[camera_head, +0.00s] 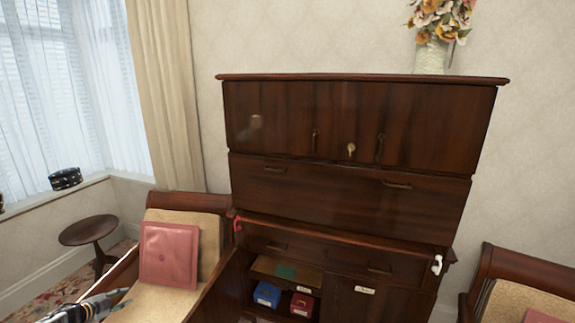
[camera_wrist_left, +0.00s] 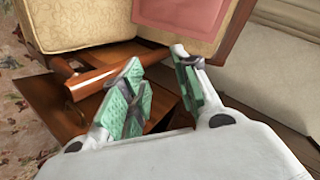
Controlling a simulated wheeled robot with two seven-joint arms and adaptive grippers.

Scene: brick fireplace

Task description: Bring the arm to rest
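My left gripper (camera_head: 116,298) shows at the lower left edge of the head view, in front of the chair with the pink cushion. In the left wrist view my left gripper (camera_wrist_left: 158,88) has its two green-padded fingers apart, with nothing between them. Beyond the fingers are brown wooden parts and the chair's beige upholstery. My right gripper is in neither view.
A dark wooden cabinet (camera_head: 340,205) stands at the centre, its lower left compartment open. A blue box (camera_head: 267,294) and a red box (camera_head: 302,304) sit inside. A chair with a pink cushion (camera_head: 168,256) stands left, near a small round table (camera_head: 88,230).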

